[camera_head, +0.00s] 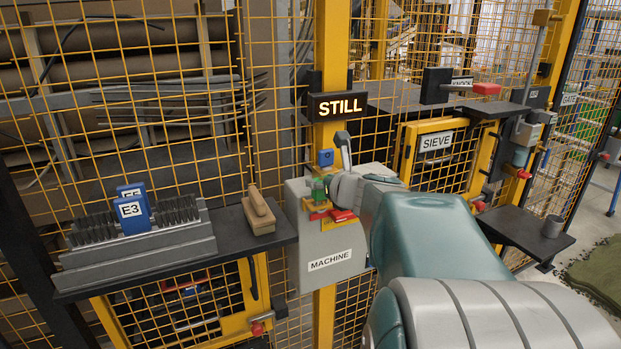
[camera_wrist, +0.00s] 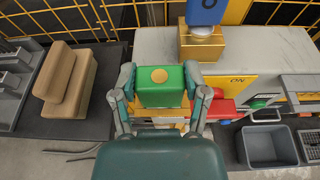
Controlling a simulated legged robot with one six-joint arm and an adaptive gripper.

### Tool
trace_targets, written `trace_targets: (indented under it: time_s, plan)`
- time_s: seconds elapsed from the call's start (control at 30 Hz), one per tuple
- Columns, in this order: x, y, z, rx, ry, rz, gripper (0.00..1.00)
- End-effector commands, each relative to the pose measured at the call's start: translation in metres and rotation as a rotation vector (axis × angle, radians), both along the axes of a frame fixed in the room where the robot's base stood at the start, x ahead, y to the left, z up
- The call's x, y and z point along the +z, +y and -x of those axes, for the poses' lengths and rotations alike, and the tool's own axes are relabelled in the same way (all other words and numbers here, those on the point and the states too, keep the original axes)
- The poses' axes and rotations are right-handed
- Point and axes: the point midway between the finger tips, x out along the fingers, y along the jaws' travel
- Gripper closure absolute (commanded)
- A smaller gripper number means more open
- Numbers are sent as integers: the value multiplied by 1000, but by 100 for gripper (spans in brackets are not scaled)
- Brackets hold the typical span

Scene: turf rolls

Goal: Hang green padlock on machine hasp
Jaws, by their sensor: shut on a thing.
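The green padlock (camera_wrist: 160,90) is upright between the two fingers of my gripper (camera_wrist: 159,80), which is shut on it. It also shows in the head view (camera_head: 318,189), at the front of the grey machine box (camera_head: 332,243) labelled MACHINE. Yellow metal (camera_wrist: 165,113) shows just below the padlock, with a red lever (camera_wrist: 222,110) to its right. I cannot tell which part is the hasp, or whether the shackle is engaged, as the padlock's body and my gripper hide it. A blue padlock (camera_head: 326,157) stands behind, above a brass-coloured block (camera_wrist: 202,45).
A tan stepped block (camera_wrist: 68,80) lies on the dark shelf left of the machine. Further left, a grey rack (camera_head: 140,250) holds blue tags marked E3 and E5. A lit STILL sign (camera_head: 337,106) is above. Yellow mesh fencing encloses the area; a grey bin (camera_wrist: 270,146) sits right.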

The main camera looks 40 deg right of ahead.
Motion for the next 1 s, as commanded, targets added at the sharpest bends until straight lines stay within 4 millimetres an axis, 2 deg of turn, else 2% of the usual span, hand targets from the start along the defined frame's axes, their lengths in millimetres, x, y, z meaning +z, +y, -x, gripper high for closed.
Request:
trace_targets:
  time_s: [0.5,0.53,0.6,1.0]
  plan:
    - [-11,0,0,-1,0,0,93]
    - [-10,0,0,-1,0,0,27]
    - [-10,0,0,-1,0,0,1]
    - [-11,0,0,-1,1,1,1]
